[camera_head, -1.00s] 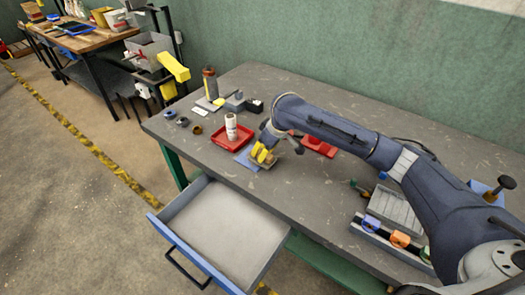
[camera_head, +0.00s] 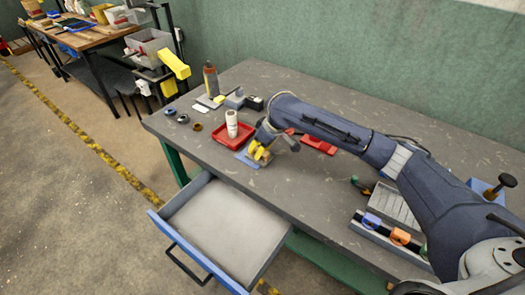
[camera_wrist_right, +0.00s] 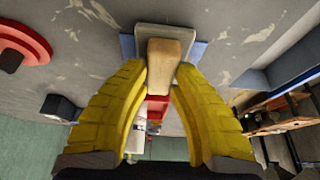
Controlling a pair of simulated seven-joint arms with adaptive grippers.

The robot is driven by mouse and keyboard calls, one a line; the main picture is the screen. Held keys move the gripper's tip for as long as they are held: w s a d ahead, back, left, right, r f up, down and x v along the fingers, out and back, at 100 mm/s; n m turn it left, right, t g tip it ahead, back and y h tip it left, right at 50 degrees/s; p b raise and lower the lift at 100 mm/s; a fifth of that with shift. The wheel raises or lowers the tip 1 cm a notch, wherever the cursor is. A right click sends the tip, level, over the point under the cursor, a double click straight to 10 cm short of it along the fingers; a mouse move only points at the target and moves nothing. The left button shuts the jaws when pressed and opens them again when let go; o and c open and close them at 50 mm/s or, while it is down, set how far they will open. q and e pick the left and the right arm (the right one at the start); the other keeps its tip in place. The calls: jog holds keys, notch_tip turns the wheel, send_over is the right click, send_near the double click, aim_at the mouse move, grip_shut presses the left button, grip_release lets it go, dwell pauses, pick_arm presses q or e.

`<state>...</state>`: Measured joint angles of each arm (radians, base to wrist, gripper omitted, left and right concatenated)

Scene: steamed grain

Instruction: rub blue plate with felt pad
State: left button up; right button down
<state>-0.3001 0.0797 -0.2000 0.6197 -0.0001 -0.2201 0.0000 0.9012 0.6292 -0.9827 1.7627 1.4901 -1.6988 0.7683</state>
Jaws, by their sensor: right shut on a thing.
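The blue plate (camera_head: 246,159) lies flat on the grey workbench, beside the red tray. My right gripper (camera_head: 260,153), with yellow fingers, is over its right part and hides some of it. In the right wrist view the gripper (camera_wrist_right: 168,82) is shut on the tan block-like handle (camera_wrist_right: 171,55) of the felt pad. The pad's grey base (camera_wrist_right: 168,36) is over the blue plate (camera_wrist_right: 198,50), whose edges show on both sides. It looks to be on or very close to the plate; exact contact is not clear. My left gripper is not in view.
A red tray (camera_head: 220,139) with a white bottle (camera_head: 232,124) stands just left of the plate. Another red item (camera_head: 319,145) lies behind my right arm. An open drawer (camera_head: 225,222) juts out in front. The bench's front middle is clear.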

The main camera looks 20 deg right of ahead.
jog(key=shift+w+a, duration=0.75)
jog(key=shift+w, duration=0.2)
jog(key=shift+w+a, duration=0.7)
jog(key=shift+w, duration=0.2)
jog(key=shift+w+a, duration=0.4)
jog(key=shift+w, duration=0.15)
jog(key=shift+r, duration=0.15)
jog(key=shift+s+d+f, duration=0.15)
jog(key=shift+s+d, duration=0.5)
jog(key=shift+s, duration=0.2)
jog(key=shift+s+d+f, duration=0.1)
jog(key=shift+s+d, duration=0.5)
jog(key=shift+s, duration=0.2)
jog(key=shift+s+d+r, duration=0.1)
jog(key=shift+s+d, duration=0.5)
jog(key=shift+s, duration=0.15)
jog(key=shift+s+d+r, duration=0.1)
jog(key=shift+s+d, duration=0.45)
jog(key=shift+s, duration=0.2)
jog(key=shift+r, duration=0.1)
